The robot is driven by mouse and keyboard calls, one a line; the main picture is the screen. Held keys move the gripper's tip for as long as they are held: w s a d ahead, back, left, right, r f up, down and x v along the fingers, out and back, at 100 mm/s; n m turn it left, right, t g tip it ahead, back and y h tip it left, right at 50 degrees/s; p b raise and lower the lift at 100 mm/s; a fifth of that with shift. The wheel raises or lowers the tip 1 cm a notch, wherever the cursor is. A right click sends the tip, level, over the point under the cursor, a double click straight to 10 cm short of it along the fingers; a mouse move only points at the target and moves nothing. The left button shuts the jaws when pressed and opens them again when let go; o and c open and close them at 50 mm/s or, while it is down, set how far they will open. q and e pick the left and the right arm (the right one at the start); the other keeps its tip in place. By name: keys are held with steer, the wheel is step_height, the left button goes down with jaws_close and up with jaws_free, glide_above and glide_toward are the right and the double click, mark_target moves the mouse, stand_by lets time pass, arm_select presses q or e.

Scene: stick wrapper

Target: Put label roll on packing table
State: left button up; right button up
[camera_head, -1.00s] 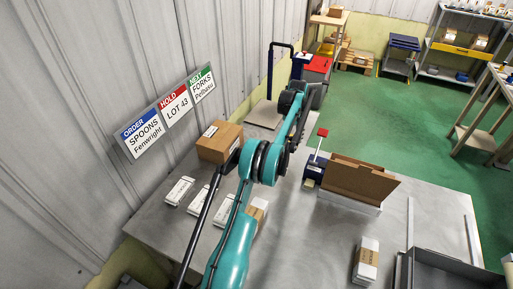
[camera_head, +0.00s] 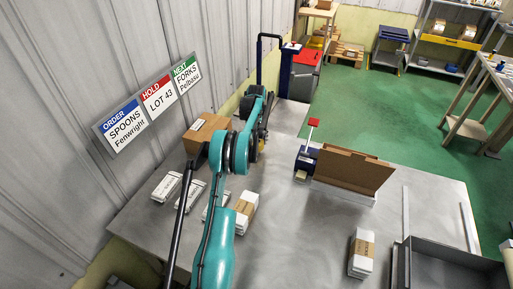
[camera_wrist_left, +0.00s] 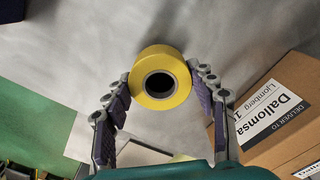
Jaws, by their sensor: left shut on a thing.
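A yellow label roll (camera_wrist_left: 160,57) with a dark open core sits between the fingertips of my left gripper (camera_wrist_left: 160,88) in the left wrist view, and the fingers are shut on it. In the head view my left gripper (camera_head: 262,134) is over the far part of the grey packing table (camera_head: 305,230), right of a brown carton (camera_head: 206,131). The arm hides part of the table there. The roll's exact height above the surface cannot be told. My right gripper is not in view.
White packs (camera_head: 190,193) lie at the table's left, and banded stacks (camera_head: 361,253) stand on it. A red-handled dispenser (camera_head: 306,160) and an open brown box (camera_head: 352,170) stand mid-table. A grey tray (camera_head: 450,265) is at front right. The table's centre front is clear.

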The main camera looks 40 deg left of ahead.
arm_select(q)
steer(key=shift+f+b, duration=0.35)
steer(key=shift+f, duration=0.95)
steer(key=shift+f, duration=0.15)
steer(key=o, duration=1.2)
steer(key=shift+c, duration=0.2)
